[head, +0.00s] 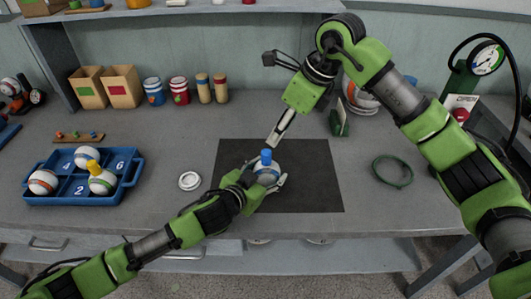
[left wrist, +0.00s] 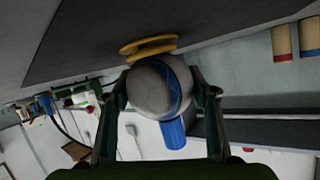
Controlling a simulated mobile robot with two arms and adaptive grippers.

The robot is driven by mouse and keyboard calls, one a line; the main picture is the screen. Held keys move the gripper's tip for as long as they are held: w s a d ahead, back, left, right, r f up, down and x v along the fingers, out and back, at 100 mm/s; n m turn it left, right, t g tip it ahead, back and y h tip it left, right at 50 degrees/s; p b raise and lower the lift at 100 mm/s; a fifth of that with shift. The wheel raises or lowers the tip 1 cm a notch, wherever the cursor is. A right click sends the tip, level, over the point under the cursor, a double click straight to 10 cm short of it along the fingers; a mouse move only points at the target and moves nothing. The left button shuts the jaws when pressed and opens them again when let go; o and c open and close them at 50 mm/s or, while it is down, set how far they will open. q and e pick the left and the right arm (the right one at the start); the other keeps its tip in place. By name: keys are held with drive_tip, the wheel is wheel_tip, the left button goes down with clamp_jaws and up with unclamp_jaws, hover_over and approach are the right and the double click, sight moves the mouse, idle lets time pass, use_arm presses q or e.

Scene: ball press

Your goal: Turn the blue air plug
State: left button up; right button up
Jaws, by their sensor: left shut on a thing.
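A white ball with a blue band (head: 267,174) is between the fingers of my left gripper (head: 266,177) over the dark mat. My left gripper is shut on it. The blue air plug (head: 266,157) stands upright out of the ball's top. In the left wrist view the ball (left wrist: 152,88) fills the space between the fingers, with the blue plug (left wrist: 173,133) on the side away from the mat. A yellow ring (left wrist: 148,46) lies between ball and mat there. My right gripper (head: 273,141) points down, its tip just above the plug. Its finger gap cannot be made out.
The dark mat (head: 318,185) is otherwise bare. A blue tray (head: 60,199) with several balls, one with a yellow plug (head: 94,167), stands left. A white ring (head: 189,181) lies beside the mat, and a green ring (head: 392,171) lies right. A gauge (head: 486,58) stands far right.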

sight(266, 152)
drive_tip(key=x, duration=1.1)
clamp_jaws()
